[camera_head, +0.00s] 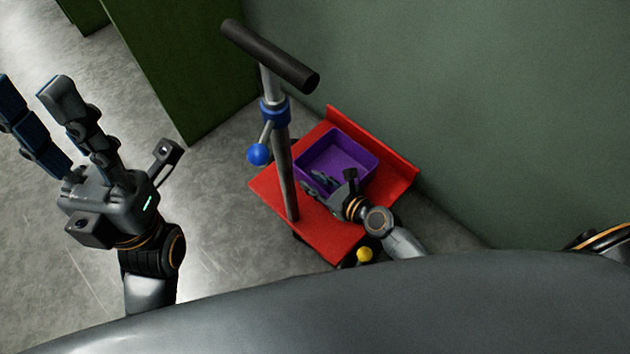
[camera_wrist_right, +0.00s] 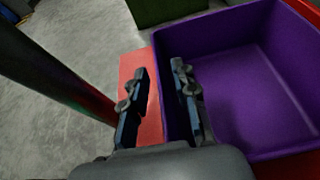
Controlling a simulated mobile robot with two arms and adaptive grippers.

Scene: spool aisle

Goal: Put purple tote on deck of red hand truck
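The purple tote (camera_head: 352,147) is an open, empty box resting on the red deck of the hand truck (camera_head: 325,232), near its raised red back edge. My right gripper (camera_head: 314,181) is at the tote's near left side. In the right wrist view its two fingers (camera_wrist_right: 159,72) are apart, with the tote's wall (camera_wrist_right: 235,65) running between them: one finger outside over the deck, the other inside. I see a gap beside the wall. My left gripper (camera_head: 30,85) is raised at the left, fingers apart and empty.
The hand truck's grey post (camera_head: 280,165) rises beside the tote, with a black crossbar (camera_head: 270,55) and a blue ball knob (camera_head: 258,154). A green wall (camera_head: 430,90) stands close behind the deck. A dark green block (camera_head: 185,65) stands behind left. Bare floor (camera_head: 215,210) lies left.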

